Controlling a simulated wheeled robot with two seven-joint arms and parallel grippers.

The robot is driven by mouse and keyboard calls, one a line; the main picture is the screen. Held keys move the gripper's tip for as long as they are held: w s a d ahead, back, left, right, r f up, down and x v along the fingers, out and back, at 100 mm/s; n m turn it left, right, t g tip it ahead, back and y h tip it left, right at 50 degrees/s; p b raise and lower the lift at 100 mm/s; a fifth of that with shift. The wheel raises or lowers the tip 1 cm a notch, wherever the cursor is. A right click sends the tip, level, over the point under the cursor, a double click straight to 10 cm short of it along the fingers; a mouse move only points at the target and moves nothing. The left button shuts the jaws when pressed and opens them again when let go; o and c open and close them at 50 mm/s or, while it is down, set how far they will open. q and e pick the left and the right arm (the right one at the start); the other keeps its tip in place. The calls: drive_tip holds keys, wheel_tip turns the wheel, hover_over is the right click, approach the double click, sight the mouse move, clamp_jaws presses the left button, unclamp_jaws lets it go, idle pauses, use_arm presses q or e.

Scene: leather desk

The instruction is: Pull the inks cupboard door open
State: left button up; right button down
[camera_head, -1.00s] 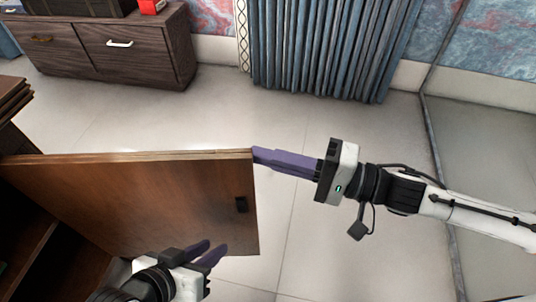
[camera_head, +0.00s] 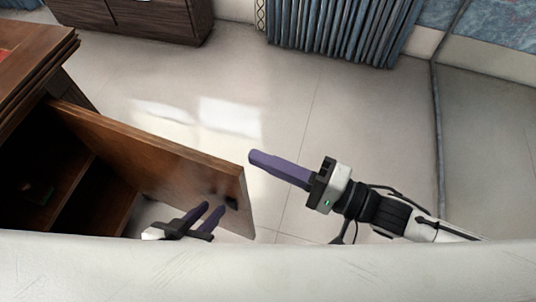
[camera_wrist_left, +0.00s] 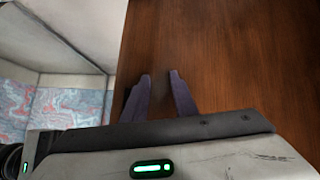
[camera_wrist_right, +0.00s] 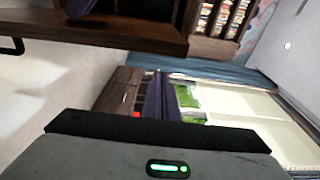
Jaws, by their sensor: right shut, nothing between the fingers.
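The inks cupboard door (camera_head: 150,160) is a brown wooden panel standing open, its free edge at the picture's middle. A small dark handle (camera_head: 231,204) is on its face near that edge. My left gripper (camera_head: 212,207) is in front of this face by the handle, fingers apart; contact cannot be told. In the left wrist view, its fingers (camera_wrist_left: 158,75) are apart before the door's brown face (camera_wrist_left: 225,60). My right gripper (camera_head: 252,156) is shut and empty, just beyond the free edge, with a small gap. Its purple fingers show in the right wrist view (camera_wrist_right: 155,95).
The open cupboard interior (camera_head: 40,170) is at left, below a brown desk top (camera_head: 30,50). A dark cabinet (camera_head: 150,18) and blue curtain (camera_head: 340,30) stand at the back. Pale floor (camera_head: 330,110) is clear beyond the door.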

drive_tip(key=shift+d, duration=0.1)
use_arm(q)
drive_tip(key=shift+r, duration=0.15)
drive_tip(key=shift+a+r+p, duration=0.2)
drive_tip(key=shift+r+p, duration=0.35)
drive_tip(key=shift+s+a+f, duration=0.1)
drive_tip(key=shift+s+f, duration=0.3)
use_arm(e)
drive_tip(key=v, duration=1)
